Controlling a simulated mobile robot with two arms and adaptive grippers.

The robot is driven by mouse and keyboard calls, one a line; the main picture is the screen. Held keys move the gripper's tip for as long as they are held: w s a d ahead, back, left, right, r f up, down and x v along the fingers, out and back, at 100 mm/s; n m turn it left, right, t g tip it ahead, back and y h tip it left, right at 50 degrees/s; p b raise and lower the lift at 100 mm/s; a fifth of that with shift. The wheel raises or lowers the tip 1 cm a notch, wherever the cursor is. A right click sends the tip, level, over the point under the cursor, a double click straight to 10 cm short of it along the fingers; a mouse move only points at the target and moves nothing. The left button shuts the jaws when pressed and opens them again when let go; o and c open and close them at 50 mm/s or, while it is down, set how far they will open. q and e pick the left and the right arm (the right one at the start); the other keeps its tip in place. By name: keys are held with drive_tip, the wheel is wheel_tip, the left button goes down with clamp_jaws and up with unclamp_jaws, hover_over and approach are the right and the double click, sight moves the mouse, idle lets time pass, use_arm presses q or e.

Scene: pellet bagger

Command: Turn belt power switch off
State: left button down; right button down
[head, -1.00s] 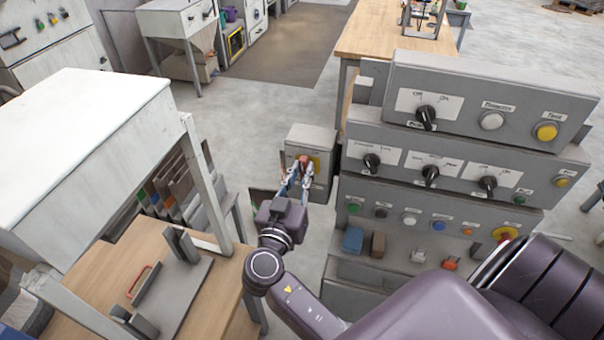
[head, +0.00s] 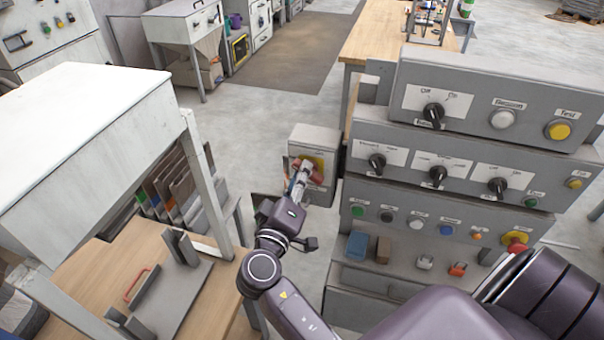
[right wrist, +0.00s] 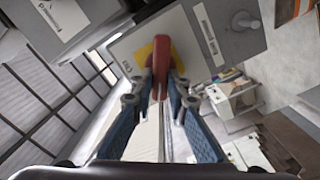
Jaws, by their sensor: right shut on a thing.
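A grey switch box (head: 325,141) stands between the white cabinet and the control panel. On its face is a yellow plate (head: 319,161) with a red handle. My right gripper (head: 299,179) reaches up to the box and is shut on the red handle. In the right wrist view, the red handle (right wrist: 160,62) sits between the blue-padded fingers of the gripper (right wrist: 160,90), over the yellow plate (right wrist: 146,52). A label beside the plate there is only partly readable. My left gripper is not in view.
A stepped grey control panel (head: 484,146) with several knobs and buttons stands close on the right. A white cabinet (head: 88,120) on legs stands on the left, over a wooden bench (head: 75,262). Bare floor (head: 262,130) lies behind the box.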

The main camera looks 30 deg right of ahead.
drive_tip(key=shift+w+f+n+p, duration=0.1)
drive_tip(key=shift+n+p, duration=0.15)
drive_tip(key=shift+n, duration=0.8)
drive_tip(key=shift+s+f+n+p, duration=0.1)
drive_tip(key=shift+n+p, duration=0.2)
drive_tip(key=shift+n, duration=0.8)
drive_tip(key=shift+w+f+n+p, duration=0.1)
drive_tip(key=shift+n+p, duration=0.15)
drive_tip(key=shift+n, duration=0.8)
drive_tip(key=c, duration=1.9)
unclamp_jaws()
drive_tip(key=shift+f, duration=0.1)
